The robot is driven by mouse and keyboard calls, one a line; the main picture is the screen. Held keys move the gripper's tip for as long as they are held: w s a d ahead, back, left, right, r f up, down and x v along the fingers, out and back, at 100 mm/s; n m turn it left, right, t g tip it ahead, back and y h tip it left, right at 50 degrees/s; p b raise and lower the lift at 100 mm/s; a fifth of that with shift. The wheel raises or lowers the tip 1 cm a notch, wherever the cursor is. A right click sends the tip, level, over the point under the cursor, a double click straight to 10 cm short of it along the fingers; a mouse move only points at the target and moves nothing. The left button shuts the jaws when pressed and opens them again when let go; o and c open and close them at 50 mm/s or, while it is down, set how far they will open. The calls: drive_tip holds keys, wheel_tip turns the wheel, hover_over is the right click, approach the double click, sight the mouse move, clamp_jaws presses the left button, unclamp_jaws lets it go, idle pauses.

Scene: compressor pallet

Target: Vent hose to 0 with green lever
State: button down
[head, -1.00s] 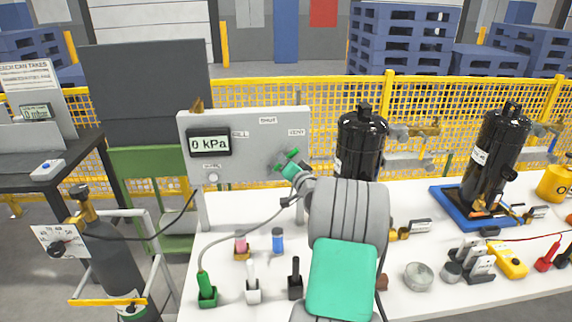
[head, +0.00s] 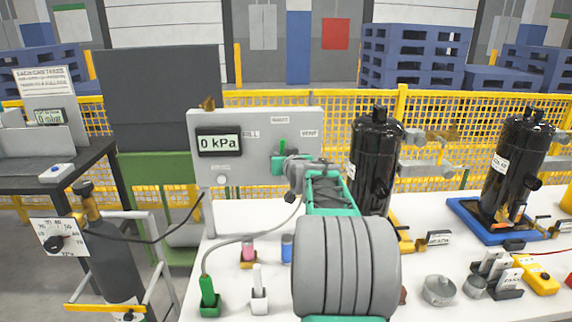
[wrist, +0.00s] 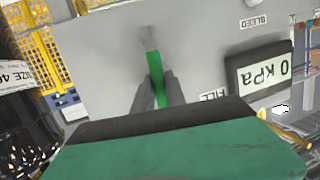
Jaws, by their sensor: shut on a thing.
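The grey panel (head: 255,118) stands at the back left of the white bench. Its display (head: 218,142) reads 0 kPa. The green lever (head: 282,147) points up toward the top label, with the VENT label (head: 309,133) to its right. My gripper (wrist: 157,88) is shut on the green lever, which shows between its two dark fingers in the wrist view (wrist: 155,68). In the head view my wrist covers the lever's lower part. A grey hose (head: 240,241) runs from the green-based fitting (head: 208,290) up toward the panel, its far end hidden behind my arm.
Black compressors stand right of the panel, the nearer one (head: 372,165) close to my arm. Pink (head: 248,250) and blue (head: 287,248) small parts and a white fitting (head: 259,290) stand on the bench. A gas cylinder (head: 108,255) is at the left. A yellow fence runs behind.

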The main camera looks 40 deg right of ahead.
drive_tip(key=shift+w+a+n, duration=0.1)
drive_tip(key=shift+a+n, duration=0.1)
drive_tip(key=shift+n, duration=0.1)
drive_tip(key=c, duration=1.4)
unclamp_jaws()
drive_tip(key=shift+o, duration=0.2)
drive_tip(key=b+v, duration=0.1)
drive_tip(key=v, duration=0.6)
drive_tip(key=shift+s+a, duration=0.2)
drive_tip(key=shift+s, duration=0.15)
drive_tip(key=shift+r, duration=0.1)
